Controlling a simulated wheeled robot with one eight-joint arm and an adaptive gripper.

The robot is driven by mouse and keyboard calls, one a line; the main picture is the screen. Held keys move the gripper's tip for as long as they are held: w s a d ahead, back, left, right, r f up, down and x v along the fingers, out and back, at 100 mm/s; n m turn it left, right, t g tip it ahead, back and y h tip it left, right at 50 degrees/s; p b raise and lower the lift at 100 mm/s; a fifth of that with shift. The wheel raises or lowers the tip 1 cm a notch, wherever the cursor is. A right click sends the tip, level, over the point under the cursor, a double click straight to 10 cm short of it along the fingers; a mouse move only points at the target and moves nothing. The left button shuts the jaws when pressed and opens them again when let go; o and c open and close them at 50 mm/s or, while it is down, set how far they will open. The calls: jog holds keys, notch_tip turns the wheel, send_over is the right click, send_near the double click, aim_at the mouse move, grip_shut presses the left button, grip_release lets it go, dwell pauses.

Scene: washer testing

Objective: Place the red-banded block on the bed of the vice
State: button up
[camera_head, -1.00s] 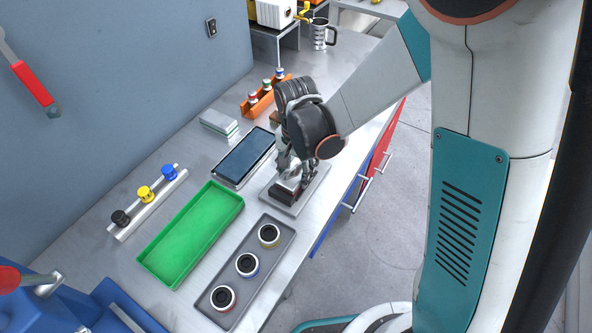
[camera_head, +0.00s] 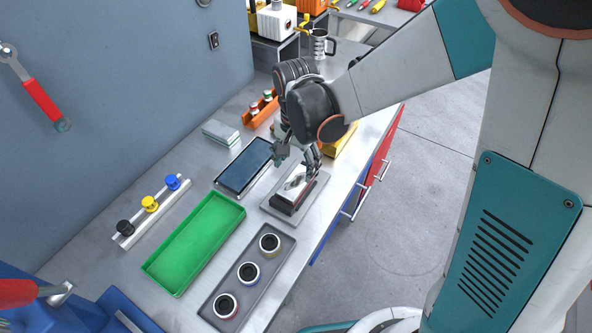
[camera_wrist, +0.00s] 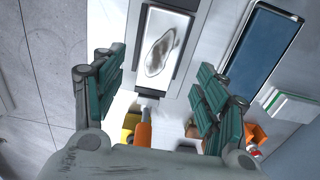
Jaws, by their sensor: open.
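My gripper (camera_head: 298,155) is open and empty, its fingers spread above a pale, shiny slab (camera_head: 294,184) with dark end pieces on a grey plate (camera_head: 279,214). This assembly looks like the vice, though I cannot be sure. In the wrist view the slab (camera_wrist: 165,45) shows a grey oval mark and lies beyond the open fingers (camera_wrist: 160,68). A round white piece with a dark top and a reddish band (camera_head: 224,305) sits at the near end of a grey tray (camera_head: 204,313). It may be the red-banded block. No red band shows on the slab.
The tray also holds blue-banded (camera_head: 248,273) and yellow-banded (camera_head: 269,243) pieces. A green tray (camera_head: 190,245), a dark flat panel (camera_head: 245,166) and an orange rack (camera_head: 262,112) stand nearby. A yellow object (camera_head: 340,140) is beside my arm. The bench's right edge is close.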

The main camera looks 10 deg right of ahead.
notch_tip(320, 180, up, 4)
jog(key=shift+r+p, duration=0.1)
jog(key=shift+p, duration=0.35)
